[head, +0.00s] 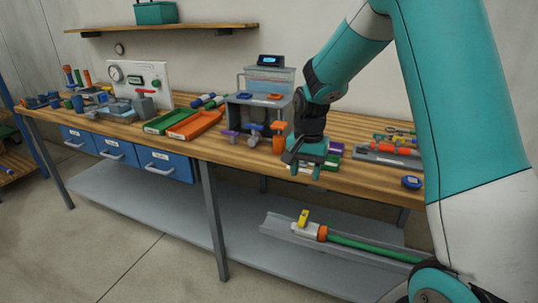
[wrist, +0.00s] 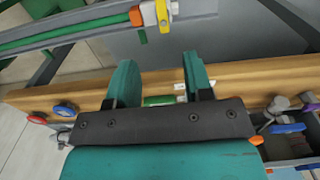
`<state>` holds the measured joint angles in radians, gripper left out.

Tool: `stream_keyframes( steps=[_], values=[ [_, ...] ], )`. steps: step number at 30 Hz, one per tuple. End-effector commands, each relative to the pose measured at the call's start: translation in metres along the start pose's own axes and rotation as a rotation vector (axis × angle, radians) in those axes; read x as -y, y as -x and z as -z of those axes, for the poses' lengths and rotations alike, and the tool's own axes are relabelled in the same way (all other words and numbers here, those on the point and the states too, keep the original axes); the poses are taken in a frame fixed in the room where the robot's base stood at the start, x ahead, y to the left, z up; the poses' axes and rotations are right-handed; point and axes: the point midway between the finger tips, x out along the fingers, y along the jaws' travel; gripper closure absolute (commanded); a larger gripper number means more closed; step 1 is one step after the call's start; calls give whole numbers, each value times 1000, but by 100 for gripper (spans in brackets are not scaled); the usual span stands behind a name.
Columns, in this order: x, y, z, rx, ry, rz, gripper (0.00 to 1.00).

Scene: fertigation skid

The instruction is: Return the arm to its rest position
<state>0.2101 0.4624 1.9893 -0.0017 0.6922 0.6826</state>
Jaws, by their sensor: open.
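My gripper (head: 305,166) hangs at the end of my teal arm in the head view, over the front edge of the wooden bench (head: 335,120), right of the grey stand. In the wrist view my gripper (wrist: 163,80) shows two teal fingers spread apart with nothing between them. Beyond the fingers lies the bench's front edge (wrist: 240,83). A green item (wrist: 160,100) with a white label sits on the bench near the fingers; the gripper body partly hides it.
Green and orange trays (head: 195,125) stand left. A pipe with a yellow-handled valve (head: 304,218) lies on the lower shelf.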

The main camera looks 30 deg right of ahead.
Motion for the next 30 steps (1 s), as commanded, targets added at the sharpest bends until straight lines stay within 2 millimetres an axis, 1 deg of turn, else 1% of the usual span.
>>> stream_keyframes(
  steps=[5,8,11,12,14,15,17,18,21,24,25,27,30],
  values=[
    [0,1,-1,0,4,1,53],
    [6,12,-15,3,67,19,53],
    [18,40,-55,11,243,66,53],
    [22,54,-78,16,342,92,53],
    [25,75,-118,23,512,136,53],
    [25,88,-146,29,633,167,53],
    [20,105,-187,36,812,213,53],
    [14,114,-213,39,927,243,53],
    [-5,131,-268,46,1179,309,53],
    [-23,140,-304,50,1360,358,53],
    [-27,141,-311,51,1400,369,53],
    [-34,143,-323,52,1462,387,53],
    [-38,143,-329,53,1497,396,53]
  ],
)
